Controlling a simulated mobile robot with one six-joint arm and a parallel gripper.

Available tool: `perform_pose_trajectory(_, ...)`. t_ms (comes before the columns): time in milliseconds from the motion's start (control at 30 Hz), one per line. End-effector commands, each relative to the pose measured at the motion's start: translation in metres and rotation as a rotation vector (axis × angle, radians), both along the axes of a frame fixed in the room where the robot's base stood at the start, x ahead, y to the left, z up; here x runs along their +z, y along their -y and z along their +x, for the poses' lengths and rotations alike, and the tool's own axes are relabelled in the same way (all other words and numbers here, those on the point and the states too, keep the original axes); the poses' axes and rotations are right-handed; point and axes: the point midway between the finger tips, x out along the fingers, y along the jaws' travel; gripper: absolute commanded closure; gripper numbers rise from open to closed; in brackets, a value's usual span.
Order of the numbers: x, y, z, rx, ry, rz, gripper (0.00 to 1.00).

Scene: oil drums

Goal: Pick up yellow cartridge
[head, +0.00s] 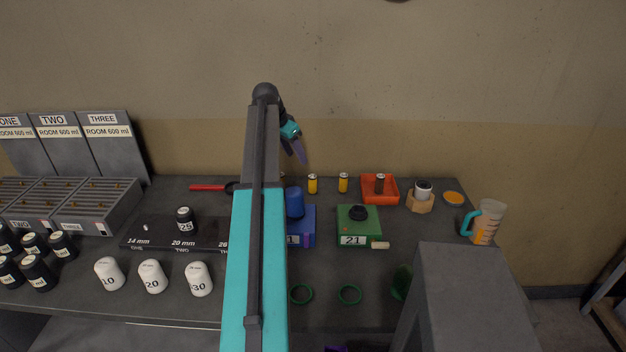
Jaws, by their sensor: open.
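Two small yellow cartridges stand upright near the back of the dark table in the head view: one yellow cartridge (312,184) on the left and another yellow cartridge (343,182) to its right. My gripper (301,152) hangs in the air above and slightly left of the left yellow cartridge in the picture. It is open, with nothing visible between its fingers. My arm crosses the middle of the view and hides part of the table.
A blue block (307,222) and a green block (352,232) stand in front of the cartridges. A jug (486,222) is at the right edge. White capped containers (151,276) and several black jars (38,272) stand at the left.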

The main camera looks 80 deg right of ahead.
Motion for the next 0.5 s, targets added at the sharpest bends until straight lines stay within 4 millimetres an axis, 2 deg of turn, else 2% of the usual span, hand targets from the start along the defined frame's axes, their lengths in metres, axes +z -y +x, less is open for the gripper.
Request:
perform_pose_trajectory(33, 0.003, 0.0, -0.011, -0.019, 0.003, 0.006, 0.53)
perform_pose_trajectory(133, 0.003, 0.0, -0.024, -0.043, 0.009, 0.013, 0.53)
perform_pose_trajectory(500, 0.002, 0.001, -0.029, -0.051, 0.011, 0.015, 0.53)
